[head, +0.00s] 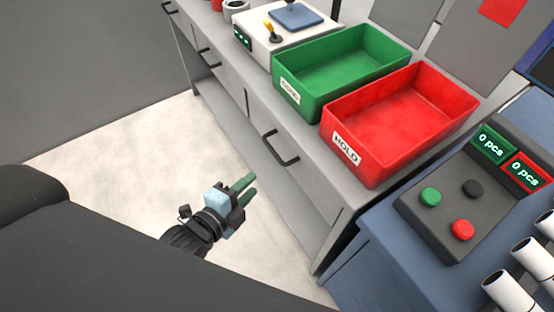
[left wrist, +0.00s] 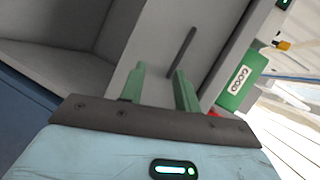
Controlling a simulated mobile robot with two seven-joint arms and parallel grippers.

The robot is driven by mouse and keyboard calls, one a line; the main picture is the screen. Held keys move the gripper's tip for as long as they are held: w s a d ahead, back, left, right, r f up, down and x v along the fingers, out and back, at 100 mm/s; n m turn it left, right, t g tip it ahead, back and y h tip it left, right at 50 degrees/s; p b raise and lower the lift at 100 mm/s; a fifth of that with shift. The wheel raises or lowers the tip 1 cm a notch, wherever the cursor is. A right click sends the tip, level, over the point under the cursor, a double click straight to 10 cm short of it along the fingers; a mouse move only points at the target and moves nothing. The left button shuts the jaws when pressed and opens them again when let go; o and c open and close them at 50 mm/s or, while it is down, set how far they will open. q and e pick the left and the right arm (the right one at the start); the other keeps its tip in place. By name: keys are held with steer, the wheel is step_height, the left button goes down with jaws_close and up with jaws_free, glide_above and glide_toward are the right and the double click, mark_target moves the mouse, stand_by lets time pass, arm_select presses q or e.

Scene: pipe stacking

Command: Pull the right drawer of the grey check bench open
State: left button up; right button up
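The grey check bench (head: 311,208) runs from the upper left to the lower middle of the head view. Its right drawer (head: 258,123) is shut, its front flush with the bench. The drawer's dark bar handle (head: 281,150) also shows in the left wrist view (left wrist: 181,48), ahead of the fingertips. My left gripper (head: 249,186) has green fingers, held apart with nothing between them. It is in front of the bench, below and to the left of the handle in the head view, and not touching it. In the left wrist view the fingers (left wrist: 160,80) point toward the drawer front.
A green bin (head: 309,98) and a red HOLD bin (head: 375,170) stand on the bench top. A blue cabinet with a button panel (head: 420,218) adjoins the bench at right. The pale floor before the bench is clear.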

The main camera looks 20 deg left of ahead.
mark_target(273, 151)
arm_select(q)
steer(key=w+m+b, duration=0.1)
steer(key=w, duration=0.2)
steer(key=w+d+m, duration=0.1)
steer(key=w, duration=0.3)
steer(key=w+d+m+t+b, duration=0.1)
steer(key=w, duration=0.3)
steer(key=shift+d+r+b, duration=0.15)
steer(key=shift+r+b, duration=0.15)
steer(key=shift+b, duration=0.05)
steer(key=shift+c, duration=0.7)
jaws_close()
